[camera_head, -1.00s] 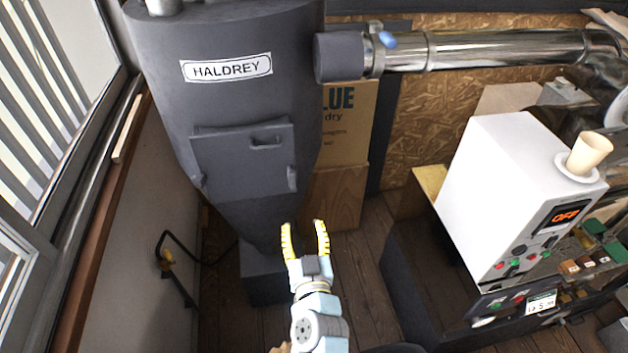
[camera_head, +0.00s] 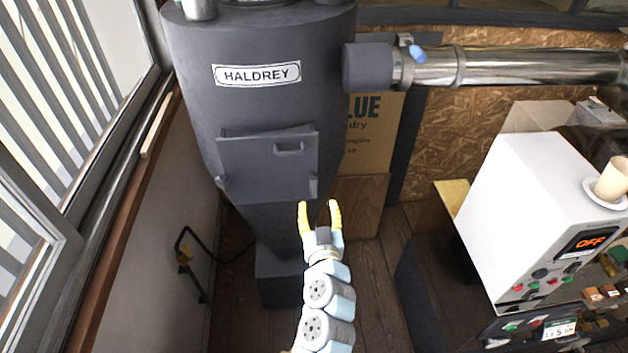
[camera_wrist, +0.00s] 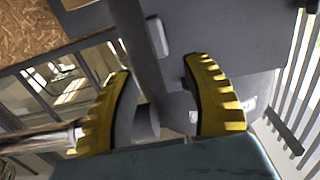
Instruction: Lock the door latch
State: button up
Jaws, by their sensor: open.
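The grey door (camera_head: 262,170) sits on the front of the grey HALDREY hopper and looks closed. A bar handle (camera_head: 289,149) is at its upper right. A small grey latch (camera_head: 314,184) stands at the door's lower right corner. My gripper (camera_head: 319,205) is open, with yellow ribbed fingers, and appears just below the latch in the head view. In the wrist view, my open fingers (camera_wrist: 158,65) have nothing clearly between them. A small grey block (camera_wrist: 157,36), seemingly the latch, shows just beyond the fingertips. I cannot tell whether anything touches.
A shiny metal pipe (camera_head: 520,68) runs right from the hopper (camera_head: 215,110). A cardboard box (camera_head: 372,130) stands behind it. A white control box (camera_head: 535,200) with an OFF display is at the right. The window wall (camera_head: 60,110) is at the left.

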aim_at(314, 185)
jog(key=w, duration=0.5)
jog(key=shift+w+a+p, duration=0.25)
jog(key=shift+a+p, duration=0.1)
jog(key=shift+p, duration=0.05)
jog(key=shift+w, duration=0.75)
jog(key=shift+w+a, duration=0.15)
jog(key=shift+w, duration=0.75)
jog(key=shift+s+f, duration=0.1)
grip_shut()
